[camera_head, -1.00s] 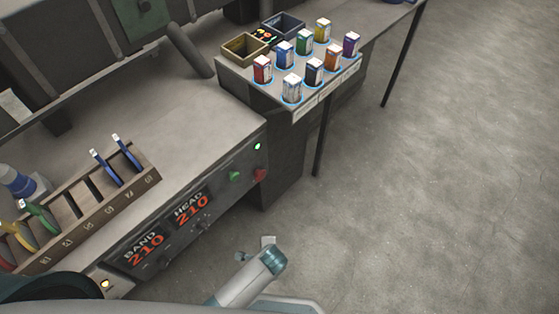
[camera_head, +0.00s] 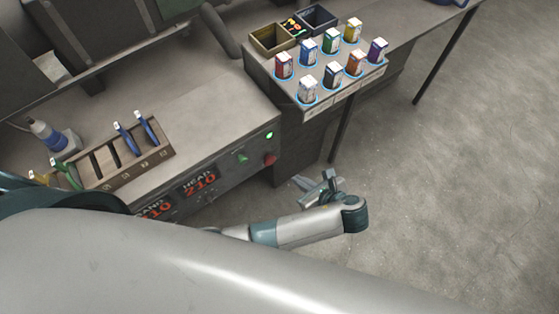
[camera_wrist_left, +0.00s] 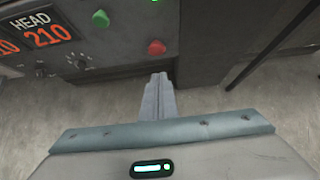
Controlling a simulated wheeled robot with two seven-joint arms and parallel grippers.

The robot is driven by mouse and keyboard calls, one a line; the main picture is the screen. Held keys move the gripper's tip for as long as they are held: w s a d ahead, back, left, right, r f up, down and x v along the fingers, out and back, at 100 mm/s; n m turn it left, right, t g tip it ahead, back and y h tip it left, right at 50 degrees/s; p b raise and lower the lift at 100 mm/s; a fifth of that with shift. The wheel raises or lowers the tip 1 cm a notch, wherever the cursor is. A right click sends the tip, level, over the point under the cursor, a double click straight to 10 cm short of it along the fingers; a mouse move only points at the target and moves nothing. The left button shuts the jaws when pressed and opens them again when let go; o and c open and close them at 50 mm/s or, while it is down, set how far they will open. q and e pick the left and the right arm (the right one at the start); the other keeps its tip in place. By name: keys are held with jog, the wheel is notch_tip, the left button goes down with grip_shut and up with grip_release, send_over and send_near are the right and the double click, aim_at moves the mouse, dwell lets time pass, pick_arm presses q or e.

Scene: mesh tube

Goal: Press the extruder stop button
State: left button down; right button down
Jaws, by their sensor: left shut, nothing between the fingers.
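The control panel of the extruder carries a red button (camera_head: 270,159) at its right end, with a green button (camera_head: 243,158) to its left. In the left wrist view the red button (camera_wrist_left: 157,47) lies just beyond my fingertips, and the green button (camera_wrist_left: 100,19) is up and to the left. My left gripper (camera_head: 304,183) is shut and empty, to the right of the panel and apart from it. Its closed fingers (camera_wrist_left: 159,78) point toward the red button in the wrist view, with a visible gap. My right gripper is not in view.
A green light (camera_head: 269,135) glows above the red button. Left of the buttons are red 210 displays (camera_head: 200,182) and knobs, partly hidden by my arm. Open floor lies to the right.

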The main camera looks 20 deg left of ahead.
pick_arm(q)
jog(key=shift+w+f, duration=0.1)
jog(key=p, duration=0.3)
send_near(271, 158)
notch_tip(271, 158, down, 5)
jog(key=w+a, duration=0.2)
jog(key=shift+w+a, duration=0.2)
jog(key=shift+a, duration=0.25)
jog(key=shift+w+a+p, duration=0.35)
jog(key=shift+a+p, duration=0.1)
jog(key=shift+w+a, duration=0.2)
jog(key=shift+a, duration=0.05)
